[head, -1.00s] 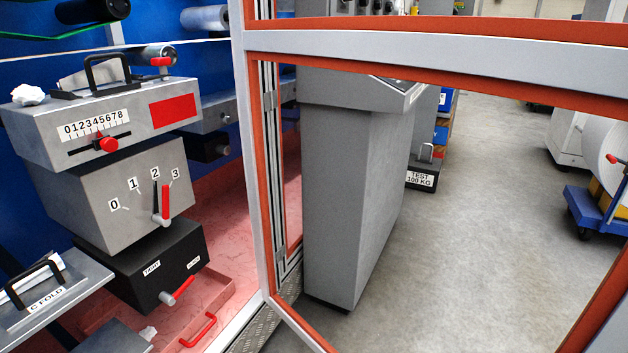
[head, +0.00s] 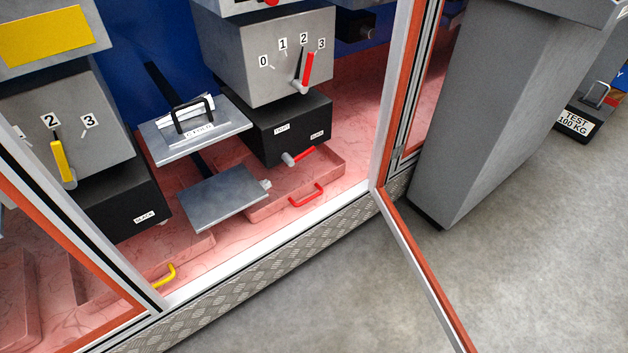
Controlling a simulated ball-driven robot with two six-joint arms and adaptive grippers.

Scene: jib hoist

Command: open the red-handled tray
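The red-handled tray (head: 268,204) is a shallow pink tray low on the pink cabinet floor in the head view, below the black box with the red lever. Its red handle (head: 306,196) is on its front side, close to the cabinet's front sill. A grey plate (head: 219,197) hides part of the tray's left side. How far the tray is pulled out I cannot tell. Neither my left nor my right gripper shows in this view.
The orange-framed door (head: 428,268) stands swung out at the right of the cabinet opening. A grey pedestal (head: 490,110) and a test weight (head: 580,122) stand beyond it. A yellow handle (head: 163,277) shows at the lower left. The floor in front is clear.

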